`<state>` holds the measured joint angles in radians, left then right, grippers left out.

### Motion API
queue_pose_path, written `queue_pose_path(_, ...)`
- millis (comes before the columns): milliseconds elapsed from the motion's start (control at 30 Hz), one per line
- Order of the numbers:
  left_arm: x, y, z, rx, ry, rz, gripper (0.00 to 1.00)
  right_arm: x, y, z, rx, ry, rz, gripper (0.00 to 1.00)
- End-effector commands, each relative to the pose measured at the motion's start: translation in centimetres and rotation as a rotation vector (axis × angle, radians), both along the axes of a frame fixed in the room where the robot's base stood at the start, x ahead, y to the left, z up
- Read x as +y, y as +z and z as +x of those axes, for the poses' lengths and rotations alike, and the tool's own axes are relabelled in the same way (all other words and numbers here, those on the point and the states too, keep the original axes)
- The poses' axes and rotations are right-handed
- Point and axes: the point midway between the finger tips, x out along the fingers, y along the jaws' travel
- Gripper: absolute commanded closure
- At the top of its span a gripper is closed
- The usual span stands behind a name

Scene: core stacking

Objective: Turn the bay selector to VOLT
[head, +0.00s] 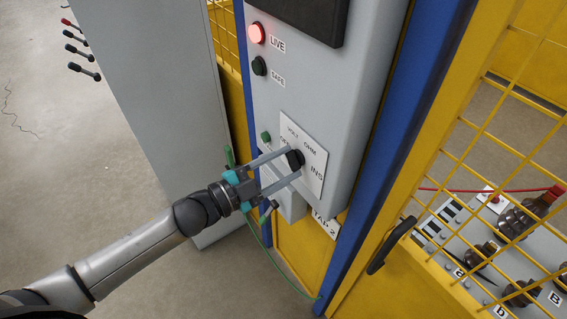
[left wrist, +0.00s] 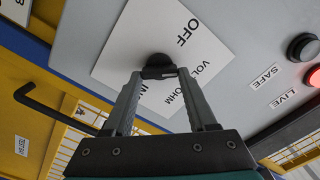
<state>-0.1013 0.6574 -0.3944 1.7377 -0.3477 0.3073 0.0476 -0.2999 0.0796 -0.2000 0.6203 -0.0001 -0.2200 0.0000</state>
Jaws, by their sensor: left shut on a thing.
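The bay selector is a black knob (head: 295,157) on a white plate (head: 315,178) on the grey cabinet front. The plate reads VOLT, OHM and INS in the head view, and OFF also shows in the left wrist view. My left gripper (head: 293,163) is shut on the knob, one finger on each side. The left wrist view shows the knob (left wrist: 157,62) between the fingertips (left wrist: 160,73). I cannot tell which label the knob points to. My right gripper is not in view.
A lit red LIVE lamp (head: 256,33) and a dark SAFE lamp (head: 259,66) sit above the plate. A small green button (head: 266,137) is left of it. A yellow mesh gate (head: 460,150) with a black handle (head: 391,245) stands at the right.

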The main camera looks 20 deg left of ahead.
Motion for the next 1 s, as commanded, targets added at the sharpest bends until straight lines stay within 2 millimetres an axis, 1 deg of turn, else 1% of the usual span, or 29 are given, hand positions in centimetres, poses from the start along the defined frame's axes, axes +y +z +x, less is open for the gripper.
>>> queue_pose_path(200,-0.05,-0.07,-0.05,-0.075,0.001,0.095,0.98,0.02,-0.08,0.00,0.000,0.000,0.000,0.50)
queue_pose_path(400,-0.07,-0.08,-0.05,-0.114,0.000,0.146,0.98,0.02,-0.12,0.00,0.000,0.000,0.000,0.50)
queue_pose_path(967,-0.08,-0.08,-0.06,-0.130,-0.001,0.165,0.98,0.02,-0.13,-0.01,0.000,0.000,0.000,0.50)
queue_pose_path(1000,-0.08,-0.08,-0.06,-0.130,-0.001,0.165,0.38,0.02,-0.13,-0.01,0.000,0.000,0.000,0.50)
